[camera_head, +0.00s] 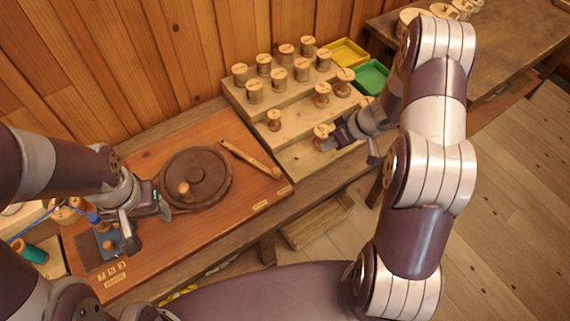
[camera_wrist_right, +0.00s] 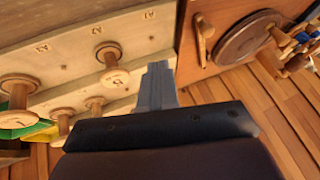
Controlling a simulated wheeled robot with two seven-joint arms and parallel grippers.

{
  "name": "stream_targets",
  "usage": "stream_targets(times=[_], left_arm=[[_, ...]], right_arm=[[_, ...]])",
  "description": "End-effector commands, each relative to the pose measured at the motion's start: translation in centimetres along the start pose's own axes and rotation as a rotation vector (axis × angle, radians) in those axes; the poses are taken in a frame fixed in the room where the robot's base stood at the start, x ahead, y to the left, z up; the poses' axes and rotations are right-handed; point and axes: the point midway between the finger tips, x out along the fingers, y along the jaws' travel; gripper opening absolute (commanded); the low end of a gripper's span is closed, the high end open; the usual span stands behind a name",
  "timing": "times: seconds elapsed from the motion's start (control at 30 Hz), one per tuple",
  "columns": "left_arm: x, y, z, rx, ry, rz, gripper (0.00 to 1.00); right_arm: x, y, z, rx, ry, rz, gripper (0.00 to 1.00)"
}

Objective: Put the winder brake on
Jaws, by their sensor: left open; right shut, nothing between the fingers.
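The winder shows as a dark round turntable (camera_head: 198,178) with an upright wooden knob on it, set on a reddish wooden board. A slim wooden lever (camera_head: 250,158) lies slanted on the board, right of the disc and apart from it; it looks like the brake. The lever also shows in the right wrist view (camera_wrist_right: 203,38). My left gripper (camera_head: 146,222) is open at the disc's lower left, near a small blue block with pegs (camera_head: 108,242). My right gripper (camera_head: 332,142) is shut and empty by the stepped rack; its closed fingers show in the wrist view (camera_wrist_right: 157,75).
A stepped wooden rack (camera_head: 290,115) holds several wooden spools, close to my right gripper. A green thread spool (camera_head: 32,252) is at the far left. The board's front right is clear.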

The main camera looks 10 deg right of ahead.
Motion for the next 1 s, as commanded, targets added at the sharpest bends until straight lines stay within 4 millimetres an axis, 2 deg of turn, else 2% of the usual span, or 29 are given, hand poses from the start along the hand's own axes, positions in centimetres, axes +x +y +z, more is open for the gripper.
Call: stream_targets(times=[0.07,0.13,0.47,0.57,0.67,1.0], left_arm=[[0.0,0.0,0.0,0.0,0.0,0.0,0.64],[0.0,0.0,0.0,0.0,0.0,0.0,0.64],[0.0,0.0,0.0,0.0,0.0,0.0,0.64],[0.1,0.0,0.0,0.0,0.0,0.0,0.64],[0.3,0.0,0.0,0.0,0.0,0.0,0.64],[0.7,0.0,0.1,0.0,0.0,0.0,0.64]], right_arm=[[-0.2,-1.4,0.0,0.042,-0.012,-0.074,0.0],[-0.2,-2.0,-0.1,0.095,-0.011,-0.099,0.0],[-0.2,-2.0,-0.1,0.123,-0.011,-0.098,0.0],[0.4,-2.0,-0.1,0.122,-0.012,-0.098,0.0],[1.8,-2.2,0.0,0.122,-0.013,-0.099,0.0],[9.1,-2.9,0.0,0.121,-0.013,-0.098,0.0]])
